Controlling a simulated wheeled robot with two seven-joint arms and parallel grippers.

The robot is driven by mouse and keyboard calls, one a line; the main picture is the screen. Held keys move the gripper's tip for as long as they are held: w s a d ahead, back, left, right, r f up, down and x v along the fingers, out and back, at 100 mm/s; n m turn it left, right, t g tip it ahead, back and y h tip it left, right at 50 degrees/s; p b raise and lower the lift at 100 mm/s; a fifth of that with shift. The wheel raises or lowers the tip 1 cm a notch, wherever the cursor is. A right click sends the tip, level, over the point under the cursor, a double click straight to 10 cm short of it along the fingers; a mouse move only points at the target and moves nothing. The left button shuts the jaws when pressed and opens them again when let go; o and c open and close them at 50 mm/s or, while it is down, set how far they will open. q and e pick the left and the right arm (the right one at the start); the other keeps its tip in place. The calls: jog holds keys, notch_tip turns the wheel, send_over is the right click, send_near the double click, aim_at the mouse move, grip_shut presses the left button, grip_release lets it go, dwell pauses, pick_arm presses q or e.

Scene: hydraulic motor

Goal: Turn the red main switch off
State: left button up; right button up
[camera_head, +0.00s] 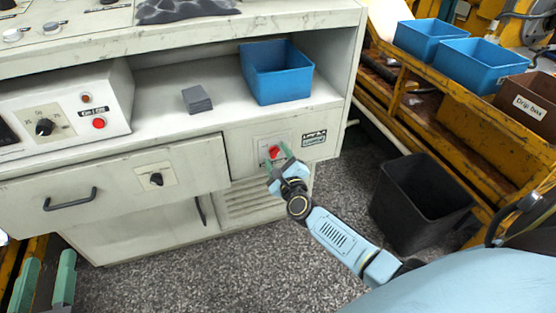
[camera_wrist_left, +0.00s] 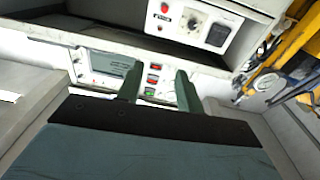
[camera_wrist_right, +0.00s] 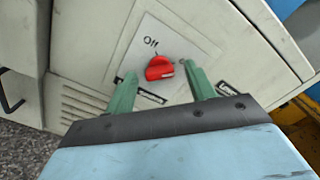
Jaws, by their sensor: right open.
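The red main switch (camera_head: 274,151) is a rotary knob on a pale plate low on the cabinet front. In the right wrist view the red knob (camera_wrist_right: 159,68) sits between the directions of my two green fingertips, with "Off" printed above it and a white mark on its lower right part. My right gripper (camera_head: 276,158) is open at the plate, one finger on each side of the knob; I cannot tell whether they touch it. My left gripper (camera_head: 45,268) is open and empty at the lower left, and also shows in the left wrist view (camera_wrist_left: 158,74).
A drawer with a black handle (camera_head: 70,199) is left of the switch. A black bin (camera_head: 415,200) stands on the floor at right, beside a yellow rack (camera_head: 440,110).

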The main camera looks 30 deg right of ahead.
jog(key=shift+c, duration=0.2)
jog(key=c, duration=0.9)
jog(key=shift+c, duration=0.2)
